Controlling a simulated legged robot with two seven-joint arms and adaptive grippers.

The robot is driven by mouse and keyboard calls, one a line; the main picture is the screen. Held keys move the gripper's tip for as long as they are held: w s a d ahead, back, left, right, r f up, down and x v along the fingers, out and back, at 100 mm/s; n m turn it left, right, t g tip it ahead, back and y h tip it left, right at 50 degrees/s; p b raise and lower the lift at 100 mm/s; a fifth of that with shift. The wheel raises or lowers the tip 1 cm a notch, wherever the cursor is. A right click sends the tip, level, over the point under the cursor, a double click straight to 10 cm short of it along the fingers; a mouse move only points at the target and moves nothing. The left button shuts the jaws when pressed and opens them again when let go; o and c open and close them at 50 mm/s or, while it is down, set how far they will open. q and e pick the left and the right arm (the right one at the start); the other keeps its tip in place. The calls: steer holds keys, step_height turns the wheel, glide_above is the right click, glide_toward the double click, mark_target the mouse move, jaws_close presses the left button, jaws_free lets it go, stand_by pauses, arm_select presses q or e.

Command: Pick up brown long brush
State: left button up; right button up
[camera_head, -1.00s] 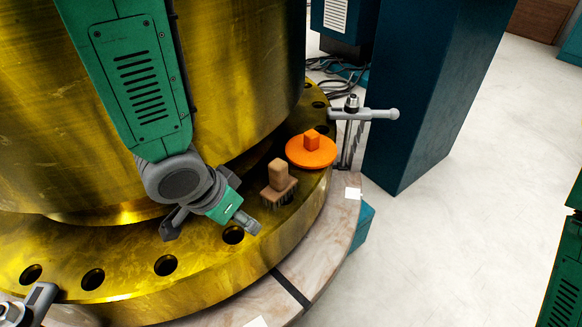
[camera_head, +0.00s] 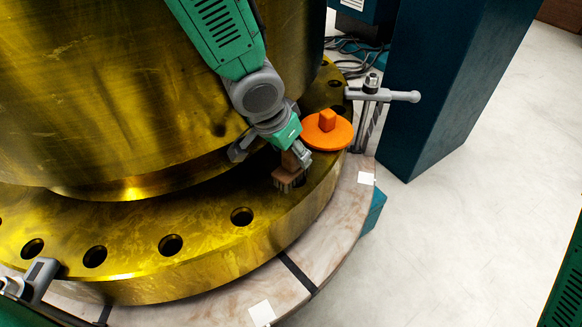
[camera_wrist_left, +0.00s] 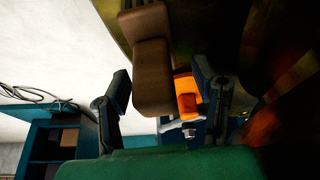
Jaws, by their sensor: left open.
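The brown long brush (camera_head: 285,178), a block with a handle and dark bristles, stands on the golden flange (camera_head: 205,220). My left gripper (camera_head: 271,154) is over it in the head view and hides most of its handle. In the left wrist view, the brown handle (camera_wrist_left: 153,78) reaches between the two open fingers of the gripper (camera_wrist_left: 163,100). My right gripper is not in view.
An orange disc with a knob (camera_head: 328,131) lies just right of the brush, close to the left gripper. A grey clamp (camera_head: 372,94) stands behind it. The big golden cylinder (camera_head: 110,90) rises on the left.

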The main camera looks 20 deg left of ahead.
arm_select(q)
steer(key=shift+w+d+f+b, duration=0.15)
steer(key=shift+w+f+b, duration=0.25)
steer(key=shift+f, duration=0.2)
steer(key=shift+d+r, duration=0.15)
steer(key=shift+d, duration=0.3)
steer(key=c, duration=0.9)
jaws_close()
steer(key=shift+a, duration=0.3)
